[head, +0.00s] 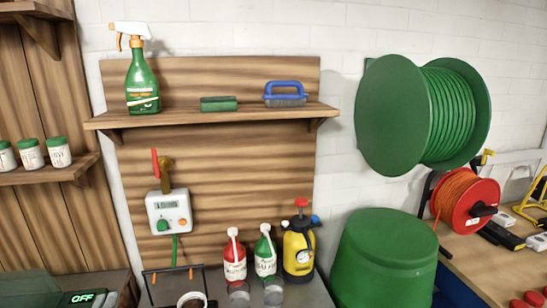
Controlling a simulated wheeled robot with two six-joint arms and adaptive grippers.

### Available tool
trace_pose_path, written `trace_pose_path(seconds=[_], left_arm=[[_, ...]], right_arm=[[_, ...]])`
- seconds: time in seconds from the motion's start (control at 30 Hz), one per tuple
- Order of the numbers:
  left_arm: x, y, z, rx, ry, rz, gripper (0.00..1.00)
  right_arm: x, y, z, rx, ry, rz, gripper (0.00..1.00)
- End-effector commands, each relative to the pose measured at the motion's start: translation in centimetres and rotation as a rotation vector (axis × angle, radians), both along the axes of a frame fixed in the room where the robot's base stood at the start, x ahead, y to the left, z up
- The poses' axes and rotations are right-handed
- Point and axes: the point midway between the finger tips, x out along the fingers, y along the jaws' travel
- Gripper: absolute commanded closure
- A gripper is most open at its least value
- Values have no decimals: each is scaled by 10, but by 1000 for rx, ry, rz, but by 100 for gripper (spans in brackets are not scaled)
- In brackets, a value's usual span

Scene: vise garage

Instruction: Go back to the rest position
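Neither of my grippers nor my arms can be made out in the head view. The view faces a wall with a wooden shelf (200,117). On the shelf stand a green spray bottle (142,85) with a white and orange head, a green sponge-like block (218,104) and a blue-handled brush (285,94). Below the shelf, a white control box (169,210) with a green knob is fixed to the wooden panel, with a red lever (154,165) above it.
A red bottle (235,260), a green bottle (265,256) and a yellow pump sprayer (298,250) stand on the lower surface, with clear cups in front. A green hose reel (400,115), green barrel (385,265) and red cable reel (470,205) fill the right. White jars (31,155) line the left shelf.

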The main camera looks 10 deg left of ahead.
Motion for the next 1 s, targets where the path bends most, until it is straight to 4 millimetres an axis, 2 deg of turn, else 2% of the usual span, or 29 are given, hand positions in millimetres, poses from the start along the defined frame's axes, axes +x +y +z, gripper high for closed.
trace_pose_path(seconds=[0.3,0.43,0.53,0.67,0.8,1.0], left_arm=[[-41,8,-44,-324,87,207,53],[-62,2,-70,-477,157,297,53],[-85,-11,-97,-618,241,375,53],[-119,-37,-129,-797,374,464,53],[-157,-76,-156,-974,539,535,53],[-213,-144,-175,-1194,806,583,53]], right_arm=[[-7,0,0,0,13,0,60],[-5,0,0,0,10,0,60],[-5,-1,0,-1,10,0,60],[-6,-1,0,-1,10,0,60],[-6,-1,0,-1,11,0,60],[-7,-1,0,-2,12,0,60]])
